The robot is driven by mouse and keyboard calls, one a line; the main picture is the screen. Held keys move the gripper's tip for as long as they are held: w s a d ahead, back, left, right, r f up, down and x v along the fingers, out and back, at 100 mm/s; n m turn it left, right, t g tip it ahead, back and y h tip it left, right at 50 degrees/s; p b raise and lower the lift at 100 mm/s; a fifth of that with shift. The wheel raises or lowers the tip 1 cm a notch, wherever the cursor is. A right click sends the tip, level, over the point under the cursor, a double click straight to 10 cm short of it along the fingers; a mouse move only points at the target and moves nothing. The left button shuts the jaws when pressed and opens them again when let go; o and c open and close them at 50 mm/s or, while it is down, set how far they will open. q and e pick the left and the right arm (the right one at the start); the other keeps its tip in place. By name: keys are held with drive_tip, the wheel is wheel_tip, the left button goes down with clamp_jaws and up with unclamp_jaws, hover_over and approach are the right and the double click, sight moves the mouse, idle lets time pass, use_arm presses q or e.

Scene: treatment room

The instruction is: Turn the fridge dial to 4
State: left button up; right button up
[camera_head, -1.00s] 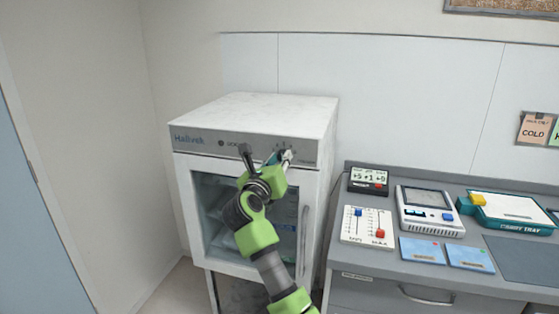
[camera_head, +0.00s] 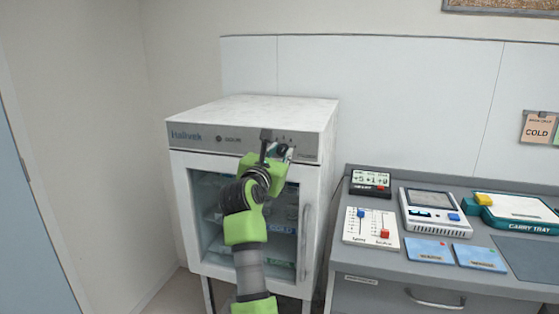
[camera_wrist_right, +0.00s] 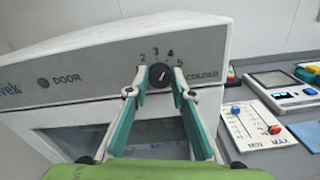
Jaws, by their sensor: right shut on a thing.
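The white fridge (camera_head: 190,165) stands against the wall, with a grey control strip along its top front. In the right wrist view its black round dial (camera_wrist_right: 160,75) sits under the printed numbers 2, 3, 4 and 5, beside the word COLDER. My right gripper (camera_wrist_right: 160,77) has one finger on each side of the dial and is shut on it. In the head view my right gripper (camera_head: 277,149) reaches up to the strip and mostly hides the dial. The dial's exact pointer setting is too small to tell. My left gripper is not in view.
The fridge's glass door (camera_head: 208,215) is closed, with a vertical handle (camera_head: 304,240) on its right. A grey counter (camera_head: 375,265) to the right holds a slider panel (camera_head: 371,227), a small display (camera_head: 370,182), a device and a carry tray (camera_head: 515,212).

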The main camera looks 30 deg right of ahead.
drive_tip(key=shift+r, duration=0.1)
idle(0.4)
drive_tip(key=o, duration=0.8)
drive_tip(key=shift+c, duration=0.2)
drive_tip(key=o, duration=0.3)
drive_tip(key=shift+w+d, duration=0.1)
drive_tip(key=shift+o, duration=0.2)
wheel_tip(320, 180, up, 10)
